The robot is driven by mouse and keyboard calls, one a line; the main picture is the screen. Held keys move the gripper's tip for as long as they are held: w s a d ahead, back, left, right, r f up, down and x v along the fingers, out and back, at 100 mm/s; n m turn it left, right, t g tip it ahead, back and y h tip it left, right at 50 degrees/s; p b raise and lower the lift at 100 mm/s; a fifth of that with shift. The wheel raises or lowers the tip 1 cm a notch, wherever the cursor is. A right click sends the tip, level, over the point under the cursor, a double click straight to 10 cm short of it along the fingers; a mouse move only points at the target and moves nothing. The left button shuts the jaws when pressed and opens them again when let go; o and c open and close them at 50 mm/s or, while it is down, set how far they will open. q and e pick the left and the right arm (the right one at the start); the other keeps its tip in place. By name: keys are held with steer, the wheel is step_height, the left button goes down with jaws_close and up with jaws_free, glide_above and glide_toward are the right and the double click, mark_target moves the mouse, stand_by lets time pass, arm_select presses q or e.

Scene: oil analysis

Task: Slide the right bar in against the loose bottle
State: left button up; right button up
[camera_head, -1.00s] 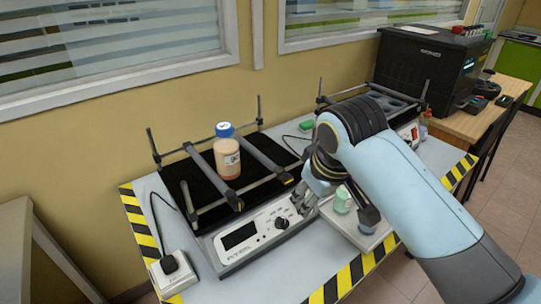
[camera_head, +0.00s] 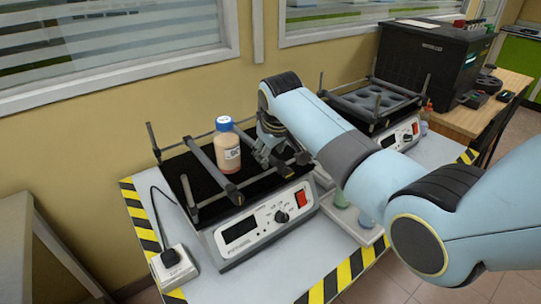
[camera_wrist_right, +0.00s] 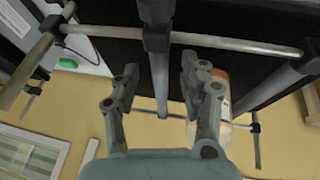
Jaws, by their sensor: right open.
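The loose bottle (camera_head: 227,148), with a blue cap, white label and amber liquid, stands upright on the black shaker platform, close to the left bar (camera_head: 208,166). My right gripper (camera_head: 265,158) is over the platform, just right of the bottle. In the right wrist view the right bar (camera_wrist_right: 159,75) runs between the open fingers; I cannot tell whether they touch it. The bottle (camera_wrist_right: 224,108) shows there partly hidden behind one finger, and the left bar (camera_wrist_right: 272,88) lies beyond it. My arm partly hides the right bar in the head view. My left gripper is not in view.
The shaker's control panel (camera_head: 262,222) faces front. A second shaker (camera_head: 385,103) with a round-holed rack stands at right, beyond my arm. Upright rods stand at the platform corners.

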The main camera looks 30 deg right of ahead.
steer(key=shift+x, duration=0.95)
steer(key=shift+c, duration=0.3)
jaws_close()
steer(key=a+p, duration=0.1)
steer(key=a, duration=0.2)
steer(key=a+p, duration=0.1)
steer(key=shift+s+a+r+p, duration=0.15)
steer(key=shift+s+a+p, duration=0.15)
steer(key=shift+s+a, duration=0.1)
steer(key=shift+a, duration=0.2)
steer(key=shift+o, duration=0.3)
jaws_free()
